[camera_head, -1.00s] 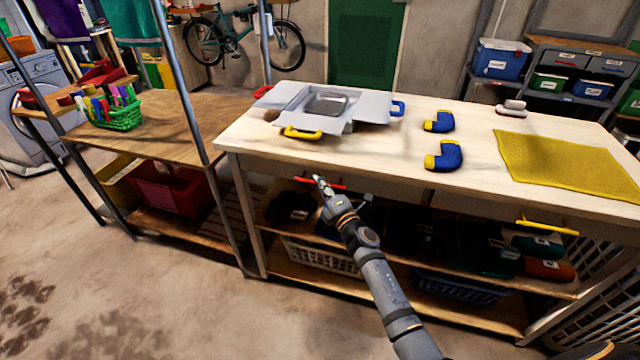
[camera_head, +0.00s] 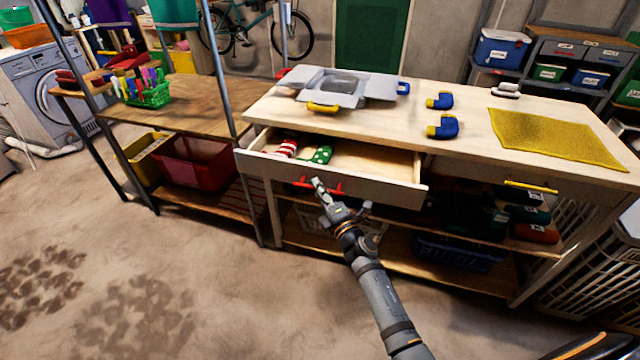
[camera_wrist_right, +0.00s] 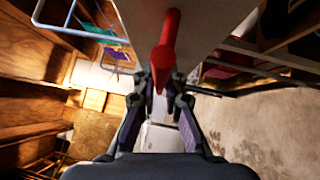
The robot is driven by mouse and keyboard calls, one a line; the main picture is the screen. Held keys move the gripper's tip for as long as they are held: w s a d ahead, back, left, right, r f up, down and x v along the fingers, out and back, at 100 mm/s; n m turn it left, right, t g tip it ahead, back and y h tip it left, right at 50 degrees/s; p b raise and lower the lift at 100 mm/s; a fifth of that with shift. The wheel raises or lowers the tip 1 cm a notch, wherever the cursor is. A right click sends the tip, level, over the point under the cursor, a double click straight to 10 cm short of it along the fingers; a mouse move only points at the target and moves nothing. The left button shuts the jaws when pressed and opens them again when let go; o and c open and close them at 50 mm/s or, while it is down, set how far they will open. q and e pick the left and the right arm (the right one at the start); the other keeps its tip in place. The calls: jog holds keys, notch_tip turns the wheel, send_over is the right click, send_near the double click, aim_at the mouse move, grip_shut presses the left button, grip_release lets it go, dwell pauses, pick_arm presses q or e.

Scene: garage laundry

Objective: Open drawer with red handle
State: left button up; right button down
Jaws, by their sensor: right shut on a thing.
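The drawer (camera_head: 330,178) with the red handle (camera_head: 334,188) stands pulled out from the left part of the wooden workbench. Inside it lie a red-and-white striped thing (camera_head: 286,148) and a green thing with white spots (camera_head: 321,155). My right gripper (camera_head: 319,187) is at the drawer front, shut on the red handle. In the right wrist view, the red handle (camera_wrist_right: 164,55) runs between the two fingertips, against the pale drawer front (camera_wrist_right: 196,25). My left gripper is not in view.
A second drawer with a yellow handle (camera_head: 530,186) is at the bench's right. The benchtop (camera_head: 390,120) holds a grey open box (camera_head: 345,84), two blue-and-yellow pieces (camera_head: 441,126) and a yellow mat (camera_head: 556,138). The floor (camera_head: 200,270) in front is clear.

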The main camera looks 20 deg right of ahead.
jog(key=shift+s+a, duration=0.55)
jog(key=shift+s, duration=0.3)
jog(key=shift+s+a, duration=0.2)
jog(key=shift+s+a+f, duration=0.1)
jog(key=shift+s+a, duration=0.05)
jog(key=shift+s, duration=0.1)
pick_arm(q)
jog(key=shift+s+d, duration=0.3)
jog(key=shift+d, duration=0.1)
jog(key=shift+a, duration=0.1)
pick_arm(e)
jog(key=c, duration=1.4)
grip_release()
jog(key=shift+c, duration=0.2)
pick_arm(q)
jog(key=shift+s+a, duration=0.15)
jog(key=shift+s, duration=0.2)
pick_arm(e)
jog(key=shift+o, duration=0.2)
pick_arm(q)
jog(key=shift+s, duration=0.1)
